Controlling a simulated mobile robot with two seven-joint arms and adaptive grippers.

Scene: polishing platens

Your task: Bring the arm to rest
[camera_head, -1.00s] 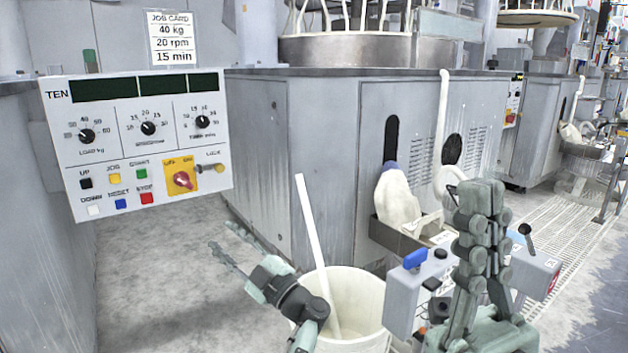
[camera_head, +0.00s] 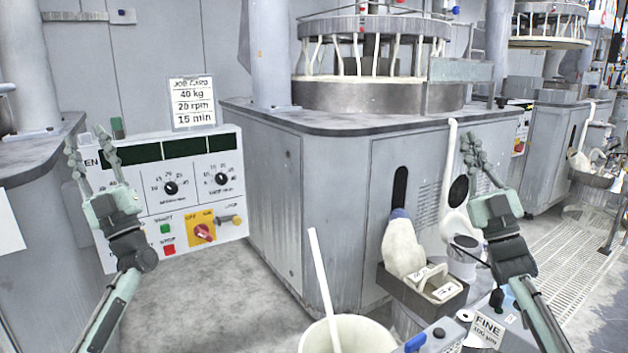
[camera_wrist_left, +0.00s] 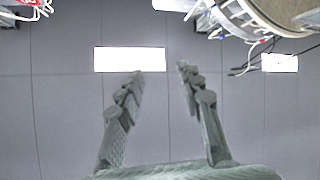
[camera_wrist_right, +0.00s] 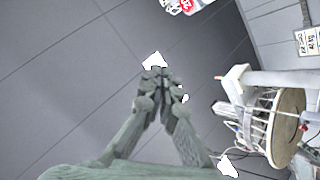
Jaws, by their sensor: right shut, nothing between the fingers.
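My left gripper (camera_head: 90,148) is raised in front of the control panel (camera_head: 168,200) in the head view and hides its left part. Its fingers stand apart with nothing between them in the left wrist view (camera_wrist_left: 158,80). My right gripper (camera_head: 471,145) is raised in front of the grey machine cabinet (camera_head: 330,190), at the right. In the right wrist view (camera_wrist_right: 160,75) its fingertips meet and hold nothing. Both grippers point upward, apart from any object.
A white bucket (camera_head: 375,338) with a white stick (camera_head: 322,280) stands at the bottom. A box labelled FINE (camera_head: 488,328) is below my right arm. A tray (camera_head: 425,296) is fixed to the cabinet. A job card (camera_head: 192,102) stands above the panel. Floor between panel and bucket is clear.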

